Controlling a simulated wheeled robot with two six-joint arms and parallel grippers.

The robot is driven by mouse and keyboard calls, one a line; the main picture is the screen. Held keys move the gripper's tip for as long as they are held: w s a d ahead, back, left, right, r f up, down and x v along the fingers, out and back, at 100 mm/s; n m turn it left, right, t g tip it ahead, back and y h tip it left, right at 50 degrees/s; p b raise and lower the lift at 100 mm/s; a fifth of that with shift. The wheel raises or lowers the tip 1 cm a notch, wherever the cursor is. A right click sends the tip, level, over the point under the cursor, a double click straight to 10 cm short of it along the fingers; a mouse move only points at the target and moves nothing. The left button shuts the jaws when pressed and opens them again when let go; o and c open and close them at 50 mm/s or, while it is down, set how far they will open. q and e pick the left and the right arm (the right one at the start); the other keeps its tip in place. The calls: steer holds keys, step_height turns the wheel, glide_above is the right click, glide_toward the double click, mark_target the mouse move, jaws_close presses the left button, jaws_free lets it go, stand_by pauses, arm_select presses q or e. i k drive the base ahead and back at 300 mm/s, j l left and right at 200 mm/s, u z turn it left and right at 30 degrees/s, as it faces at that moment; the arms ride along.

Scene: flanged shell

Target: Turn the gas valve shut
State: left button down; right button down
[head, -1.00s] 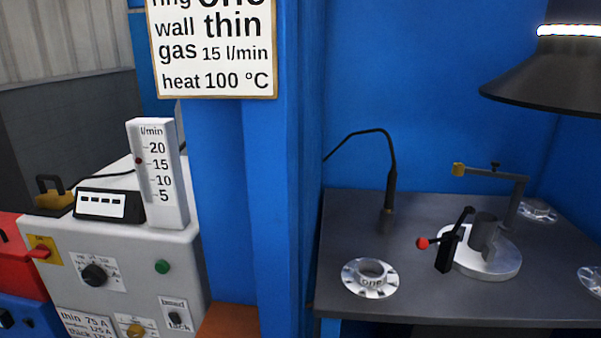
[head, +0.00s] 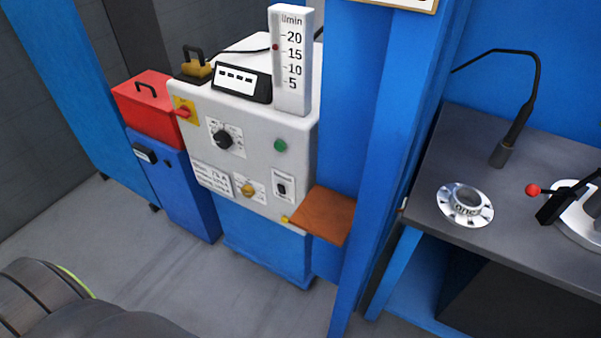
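A white machine cabinet (head: 250,130) stands left of the blue post. No part I can see is labelled as the gas valve. A yellow knob (head: 249,190) sits low on the cabinet's front, on a small white plate whose print is too small to read. Neither gripper is in view. A dark rounded shape at the lower left looks like part of my arm.
A red box (head: 150,108) stands left. The grey floor (head: 190,275) in front is clear.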

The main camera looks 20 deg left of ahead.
mark_target(247, 190)
steer(key=u, duration=1.25)
